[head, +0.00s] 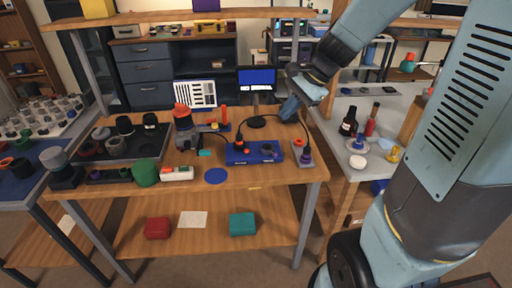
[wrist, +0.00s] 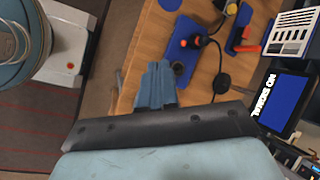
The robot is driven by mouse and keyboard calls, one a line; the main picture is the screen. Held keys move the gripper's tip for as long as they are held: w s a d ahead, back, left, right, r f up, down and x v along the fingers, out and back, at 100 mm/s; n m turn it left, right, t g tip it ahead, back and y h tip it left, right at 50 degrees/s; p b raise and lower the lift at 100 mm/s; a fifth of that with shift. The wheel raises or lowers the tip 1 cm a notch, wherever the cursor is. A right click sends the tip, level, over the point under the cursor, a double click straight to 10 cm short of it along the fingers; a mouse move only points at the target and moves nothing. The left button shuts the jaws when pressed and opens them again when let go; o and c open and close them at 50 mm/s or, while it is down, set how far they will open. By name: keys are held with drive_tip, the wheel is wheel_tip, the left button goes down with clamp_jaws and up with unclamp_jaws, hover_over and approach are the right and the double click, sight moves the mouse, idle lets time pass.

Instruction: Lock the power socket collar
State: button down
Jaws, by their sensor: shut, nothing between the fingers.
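In the head view a blue fixture (head: 238,158) sits near the front of the wooden bench. A red-orange plug or collar (head: 240,144) with a black cable is on its left part, and a dark round part (head: 268,150) is on its right. I cannot tell whether the collar is locked. My gripper (head: 288,108) is shut and empty, above the bench behind the fixture's right end. In the wrist view my shut fingers (wrist: 157,82) cover part of the blue fixture (wrist: 177,46); the red-orange part (wrist: 196,41) shows beyond them.
A small grey plate (head: 308,160) with an orange ring stands right of the fixture. A monitor (head: 257,78) stands behind on a round black base. A black cable arcs over the bench. A blue disc (head: 216,176) lies in front left. A side table (head: 345,142) with bottles is right.

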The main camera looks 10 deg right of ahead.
sight(241, 147)
drive_tip(key=w+f+m+y, duration=0.1)
drive_tip(key=w+f+m, duration=0.8)
drive_tip(key=f, duration=0.4)
drive_tip(key=shift+w+a+f+y, duration=0.25)
drive_tip(key=shift+w+f+y, duration=0.15)
drive_tip(key=shift+w, duration=0.45)
drive_tip(key=shift+a, duration=0.1)
drive_tip(key=x, duration=1)
drive_tip(key=shift+r, duration=0.1)
